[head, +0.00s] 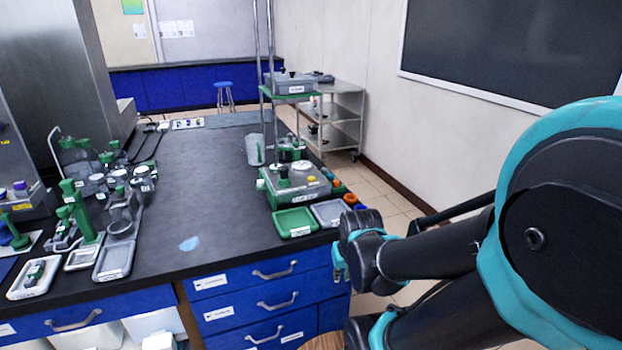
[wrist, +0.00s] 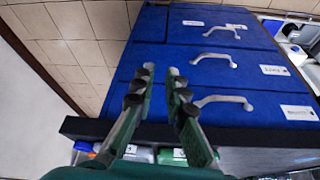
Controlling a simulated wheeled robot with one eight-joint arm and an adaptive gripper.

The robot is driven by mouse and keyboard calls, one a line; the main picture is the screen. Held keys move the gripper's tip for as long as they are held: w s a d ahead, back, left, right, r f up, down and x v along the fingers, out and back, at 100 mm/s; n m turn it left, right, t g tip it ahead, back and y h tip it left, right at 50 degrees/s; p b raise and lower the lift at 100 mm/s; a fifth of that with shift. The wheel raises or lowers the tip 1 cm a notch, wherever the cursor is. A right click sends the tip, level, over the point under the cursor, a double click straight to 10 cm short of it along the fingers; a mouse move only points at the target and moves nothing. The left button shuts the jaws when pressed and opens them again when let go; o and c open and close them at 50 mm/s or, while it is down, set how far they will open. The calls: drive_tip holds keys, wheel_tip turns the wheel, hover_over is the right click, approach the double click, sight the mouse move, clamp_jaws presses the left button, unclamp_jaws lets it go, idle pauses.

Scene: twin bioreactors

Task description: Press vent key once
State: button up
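I cannot pick out a vent key by its label in either view. The fingers show against blue drawers (wrist: 190,92), by the bench edge. In the head view my arm reaches in from the right; its fingers are not clear there.
A green tray (head: 294,222) and a grey tray (head: 328,213) lie at the bench's front right corner. Several coloured caps line the right edge. Glassware and green stands crowd the left. The bench middle (head: 200,170) is mostly clear. A wheeled cart (head: 340,117) stands behind.

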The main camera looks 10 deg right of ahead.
clamp_jaws()
idle(1.0)
